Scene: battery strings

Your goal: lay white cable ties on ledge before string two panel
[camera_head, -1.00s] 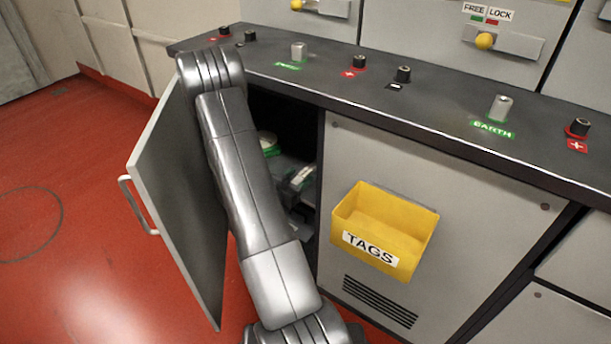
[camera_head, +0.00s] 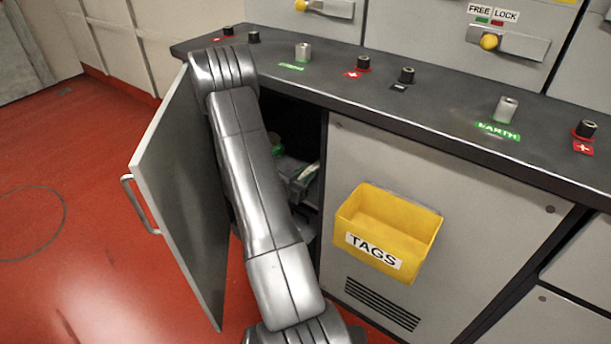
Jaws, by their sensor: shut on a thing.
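The dark ledge (camera_head: 440,108) runs in front of the grey upper panels, with black and metal terminals along it. No panel in view is marked as string two. I cannot make out white cable ties. My arm rises in front of the open cabinet (camera_head: 308,135) and bends near the ledge's left part.
The cabinet door (camera_head: 180,190) stands open at the left, close to my arm. A yellow TAGS bin (camera_head: 388,235) hangs on the cabinet front to the right. Red floor (camera_head: 60,240) is clear at the left. The ledge has bare stretches between terminals.

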